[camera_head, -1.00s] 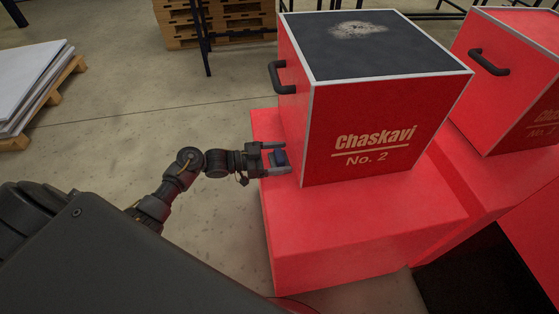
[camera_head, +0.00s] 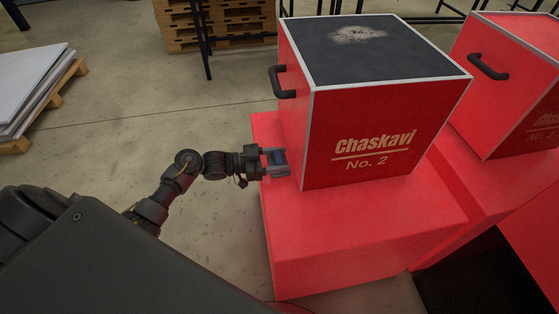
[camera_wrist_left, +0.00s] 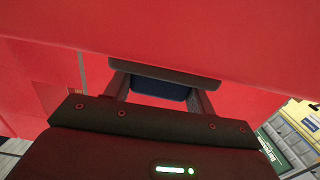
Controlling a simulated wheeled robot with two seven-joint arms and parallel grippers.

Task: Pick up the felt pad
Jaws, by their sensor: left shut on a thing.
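The felt pad (camera_head: 276,157) is a small dark blue block beside the lower left edge of the red "Chaskavi No. 2" box. My left gripper (camera_head: 279,163) is shut on it, its fingers on either side of the pad. In the left wrist view, the pad (camera_wrist_left: 158,89) shows blue between the two fingers, with a grey strip along its far edge. The fingers partly hide the pad, and I cannot tell whether it touches the ledge below. My right gripper is not in view.
The red box (camera_head: 375,145) has a dark top and a black side handle (camera_head: 281,81). It stands on a wider red plinth (camera_head: 350,235). A second red box (camera_head: 505,90) stands to the right. Wooden pallets (camera_head: 225,25) and stacked white sheets (camera_head: 35,85) lie beyond open concrete floor.

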